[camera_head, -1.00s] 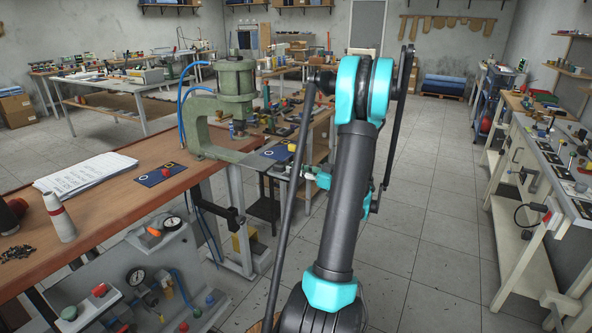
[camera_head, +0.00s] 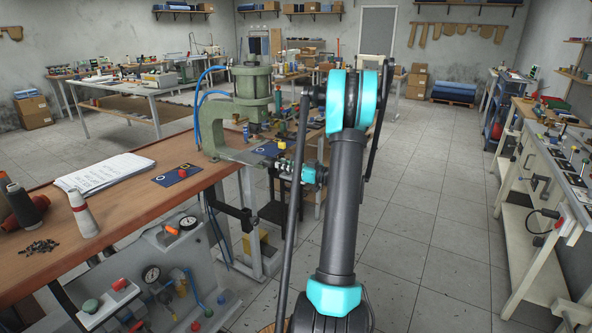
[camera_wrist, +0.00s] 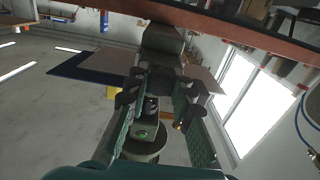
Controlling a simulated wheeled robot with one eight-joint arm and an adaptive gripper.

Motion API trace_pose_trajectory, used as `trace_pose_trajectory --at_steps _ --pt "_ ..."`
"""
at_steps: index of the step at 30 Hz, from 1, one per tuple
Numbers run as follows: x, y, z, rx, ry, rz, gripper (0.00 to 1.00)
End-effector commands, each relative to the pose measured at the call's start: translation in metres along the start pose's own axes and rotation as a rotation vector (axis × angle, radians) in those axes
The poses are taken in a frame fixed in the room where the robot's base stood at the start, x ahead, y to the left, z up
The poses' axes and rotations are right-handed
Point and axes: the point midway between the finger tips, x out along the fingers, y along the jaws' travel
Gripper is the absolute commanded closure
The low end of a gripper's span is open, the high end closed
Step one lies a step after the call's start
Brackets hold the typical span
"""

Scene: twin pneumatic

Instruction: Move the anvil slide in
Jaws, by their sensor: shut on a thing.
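The green press (camera_head: 250,100) stands at the right end of the wooden bench, with a blue hose at its back. In the wrist view my gripper (camera_wrist: 158,95) is shut on a dark block (camera_wrist: 160,82) in front of the grey press body (camera_wrist: 162,40). The block seems to be the anvil slide's grip; most of the slide is hidden. A dark blue plate (camera_wrist: 82,66) lies beside it.
Gauges and valves (camera_head: 152,274) sit below. The floor right of my arm is clear; a white workstation (camera_head: 545,195) stands further right.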

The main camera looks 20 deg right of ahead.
Motion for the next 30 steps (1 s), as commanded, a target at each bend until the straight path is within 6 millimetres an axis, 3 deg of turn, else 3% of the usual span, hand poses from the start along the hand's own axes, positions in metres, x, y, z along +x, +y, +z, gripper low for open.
trace_pose_trajectory --at_steps 4,14,15,19,30 --pt "0.018 0.001 0.0 0.0 0.001 0.002 1.0" --pt "0.021 0.001 -0.001 0.001 0.001 0.002 1.0" --pt "0.021 0.001 -0.001 0.001 0.001 0.002 0.75" --pt "0.02 0.001 0.0 0.0 0.001 0.002 0.59" --pt "0.016 0.001 0.0 0.0 0.0 0.002 0.57"
